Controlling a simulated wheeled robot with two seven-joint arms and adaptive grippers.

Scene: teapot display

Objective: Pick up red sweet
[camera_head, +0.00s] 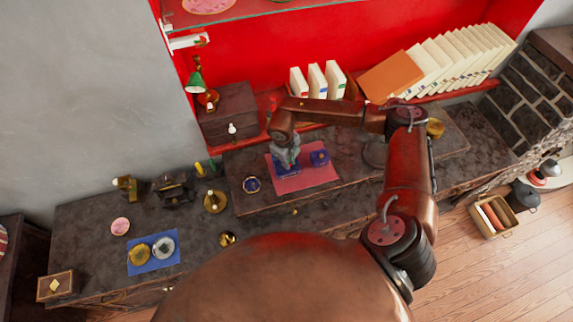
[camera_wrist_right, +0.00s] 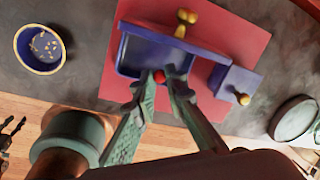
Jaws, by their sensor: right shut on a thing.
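The red sweet (camera_wrist_right: 159,76) is a small red ball in the right wrist view. My right gripper (camera_wrist_right: 160,80) is shut on it, with the sweet between its two fingertips. The fingertips are at the near edge of a blue open box (camera_wrist_right: 150,52) with a yellow knob. In the head view my right gripper (camera_head: 286,164) comes down over the pink mat (camera_head: 300,184), and the sweet is too small or hidden to make out. How high the sweet is above the box I cannot tell. My left gripper is not in view.
A smaller blue piece with a yellow knob (camera_wrist_right: 240,88) lies right of the box on the mat. A blue bowl with a gold rim (camera_wrist_right: 42,48) stands left. White books (camera_head: 318,80) stand behind on the red shelf. Brass pieces (camera_head: 215,201) stand left on the counter.

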